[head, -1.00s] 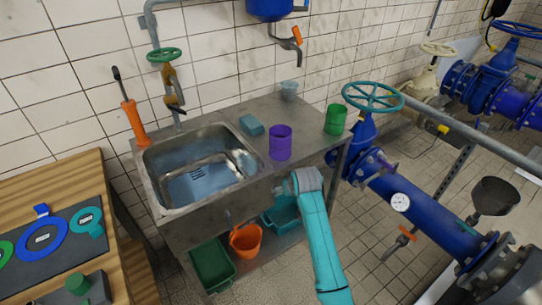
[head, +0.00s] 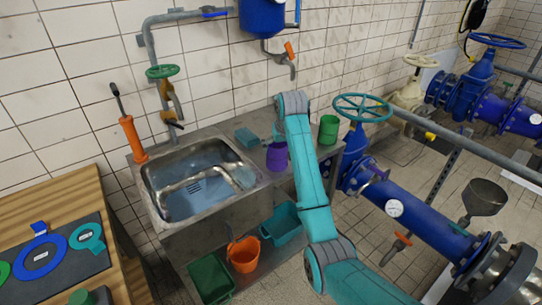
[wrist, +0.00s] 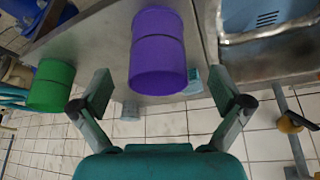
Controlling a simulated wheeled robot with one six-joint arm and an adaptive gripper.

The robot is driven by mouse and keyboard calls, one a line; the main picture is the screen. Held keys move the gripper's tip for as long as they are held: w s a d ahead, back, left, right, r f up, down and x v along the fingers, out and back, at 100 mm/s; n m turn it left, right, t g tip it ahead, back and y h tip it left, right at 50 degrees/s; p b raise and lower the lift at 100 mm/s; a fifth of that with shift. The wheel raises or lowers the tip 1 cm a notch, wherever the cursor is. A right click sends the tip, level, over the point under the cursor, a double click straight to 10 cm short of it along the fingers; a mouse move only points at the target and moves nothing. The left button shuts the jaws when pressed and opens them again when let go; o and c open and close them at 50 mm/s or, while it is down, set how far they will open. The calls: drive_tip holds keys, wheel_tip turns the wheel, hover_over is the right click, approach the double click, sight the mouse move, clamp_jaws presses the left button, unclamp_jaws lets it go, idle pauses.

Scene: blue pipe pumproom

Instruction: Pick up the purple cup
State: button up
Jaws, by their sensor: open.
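The purple cup (head: 277,157) stands on the steel counter right of the sink, partly covered by my arm. In the wrist view the purple cup (wrist: 158,50) is large and lies centrally between the lines of my two fingers. My gripper (wrist: 160,80) is open, with a visible gap on each side of the cup and neither finger seen touching it. In the head view my gripper (head: 277,131) is mostly hidden by my own wrist, just above and behind the cup. Whether the fingertips reach past the cup's near side is hard to tell.
A green cup (head: 328,129) stands to the right on the counter; it also shows in the wrist view (wrist: 52,86). A teal sponge-like block (head: 246,137) lies left of the purple cup, beside the sink basin (head: 190,180). A blue valve with teal handwheel (head: 363,107) stands right of the counter.

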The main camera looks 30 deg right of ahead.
wheel_tip(320, 180, up, 4)
drive_tip(key=w, duration=0.1)
drive_tip(key=x, duration=0.7)
drive_tip(key=d+x, duration=0.1)
drive_tip(key=x, duration=0.2)
drive_tip(key=shift+w+f, duration=0.1)
drive_tip(key=shift+w, duration=0.35)
drive_tip(key=c, duration=1.1)
